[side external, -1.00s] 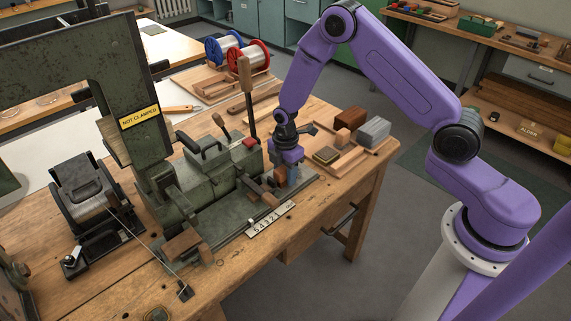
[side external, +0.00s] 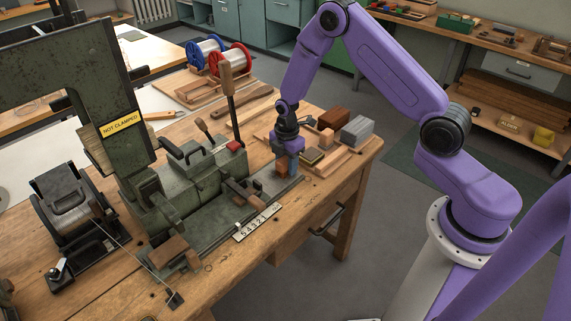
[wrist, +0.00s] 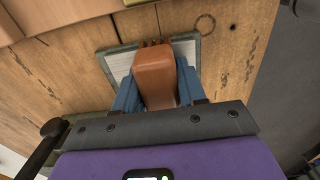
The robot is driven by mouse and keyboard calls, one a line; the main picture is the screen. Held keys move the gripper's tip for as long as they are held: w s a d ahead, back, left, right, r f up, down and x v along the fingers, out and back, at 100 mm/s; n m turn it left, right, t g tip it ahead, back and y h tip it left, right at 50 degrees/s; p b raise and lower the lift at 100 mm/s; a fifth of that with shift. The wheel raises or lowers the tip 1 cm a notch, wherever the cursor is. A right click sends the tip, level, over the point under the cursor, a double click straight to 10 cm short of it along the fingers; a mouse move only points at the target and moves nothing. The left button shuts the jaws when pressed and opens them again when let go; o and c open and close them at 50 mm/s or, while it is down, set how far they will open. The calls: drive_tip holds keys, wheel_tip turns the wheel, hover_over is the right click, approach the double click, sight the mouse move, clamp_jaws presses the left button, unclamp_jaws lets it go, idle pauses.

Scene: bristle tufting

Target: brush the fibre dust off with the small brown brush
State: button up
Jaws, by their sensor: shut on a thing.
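My gripper (side external: 286,160) is over the bench at the right end of the green machine. In the wrist view its two blue fingers (wrist: 157,92) are shut on the small brown brush (wrist: 156,72). The brush also shows under the gripper in the side view (side external: 282,169). Its dark bristle end is partly seen. Below it in the wrist view is a pale plate with a grey-green frame (wrist: 107,65). I cannot tell whether the brush touches it. I cannot make out any fibre dust.
The green machine (side external: 190,180) with its upright lever (side external: 229,98) stands left of my gripper. A dark brown block (side external: 334,119), a grey block (side external: 358,131) and a small yellowish pad (side external: 311,156) lie to the right. The number plate (side external: 257,222) lies in front.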

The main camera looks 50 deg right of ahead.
sight(267, 180)
drive_tip(key=shift+a, duration=3.05)
drive_tip(key=shift+w+a, duration=0.35)
drive_tip(key=shift+w, duration=0.4)
drive_tip(key=shift+d, duration=3.8)
drive_tip(key=shift+a, duration=3.65)
drive_tip(key=shift+a+r, duration=0.15)
drive_tip(key=shift+a, duration=0.05)
wheel_tip(267, 180, up, 8)
drive_tip(key=shift+d, duration=0.1)
